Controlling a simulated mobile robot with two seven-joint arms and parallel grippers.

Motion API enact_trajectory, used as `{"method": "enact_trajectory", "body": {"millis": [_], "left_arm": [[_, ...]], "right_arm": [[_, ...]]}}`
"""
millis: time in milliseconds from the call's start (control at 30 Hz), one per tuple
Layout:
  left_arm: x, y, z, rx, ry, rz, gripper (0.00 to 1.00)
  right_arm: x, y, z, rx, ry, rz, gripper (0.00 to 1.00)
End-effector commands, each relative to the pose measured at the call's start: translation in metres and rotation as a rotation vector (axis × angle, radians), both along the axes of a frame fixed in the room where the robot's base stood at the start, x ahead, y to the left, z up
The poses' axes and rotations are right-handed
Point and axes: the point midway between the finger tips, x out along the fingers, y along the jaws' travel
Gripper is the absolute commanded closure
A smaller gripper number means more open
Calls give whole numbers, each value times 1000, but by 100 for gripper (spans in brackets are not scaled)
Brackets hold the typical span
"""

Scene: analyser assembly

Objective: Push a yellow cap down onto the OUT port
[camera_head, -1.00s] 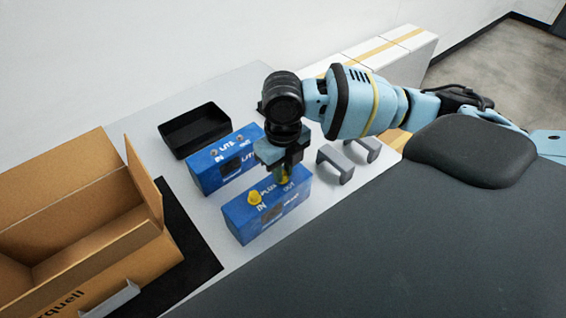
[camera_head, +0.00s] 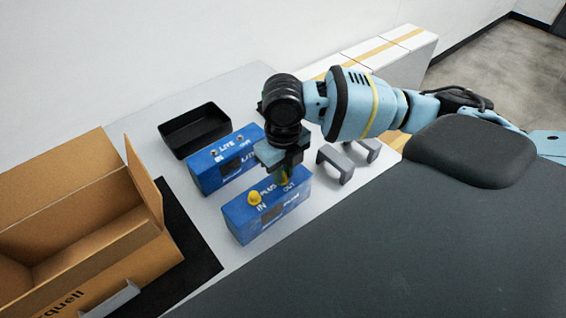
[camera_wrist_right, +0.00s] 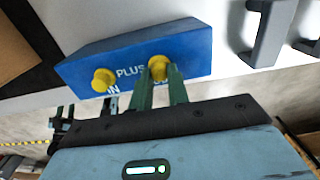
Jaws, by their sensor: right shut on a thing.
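The blue analyser marked PLUS (camera_head: 268,214) stands on the light table, with IN and OUT lettering on its top. One yellow cap (camera_head: 254,197) sits at the IN port; it also shows in the right wrist view (camera_wrist_right: 103,80). My right gripper (camera_head: 285,178) points down over the OUT end. In the right wrist view its fingers (camera_wrist_right: 160,82) are shut on a second yellow cap (camera_wrist_right: 159,65) at the OUT port. The fingers partly hide this cap, and I cannot tell whether it is fully seated.
A black tray (camera_head: 195,130) lies farther back. Grey brackets (camera_head: 340,162) stand to the right. An open cardboard box (camera_head: 75,240) on a black mat (camera_head: 195,262) fills the left.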

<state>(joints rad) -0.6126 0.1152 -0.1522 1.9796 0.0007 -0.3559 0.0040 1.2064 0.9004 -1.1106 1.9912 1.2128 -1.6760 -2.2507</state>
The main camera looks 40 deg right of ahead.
Motion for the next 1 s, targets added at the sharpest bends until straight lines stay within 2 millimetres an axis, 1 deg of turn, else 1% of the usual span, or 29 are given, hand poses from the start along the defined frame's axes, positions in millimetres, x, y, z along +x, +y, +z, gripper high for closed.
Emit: {"method": "enact_trajectory", "body": {"millis": [333, 367, 533, 833, 1000], "left_arm": [[0, 0, 0, 0, 0, 0, 64], [0, 0, 0, 0, 0, 0, 64], [0, 0, 0, 0, 0, 0, 64], [0, 0, 0, 0, -1, -1, 64], [5, 0, 6, 1, -12, -1, 64]], "right_arm": [[0, 0, -1, 0, 0, 0, 100], [0, 0, -1, 0, 0, 0, 80], [0, 0, -1, 0, 0, 0, 58], [0, 0, 0, 0, 0, 0, 58], [0, 0, 6, 0, -3, 0, 58]]}}
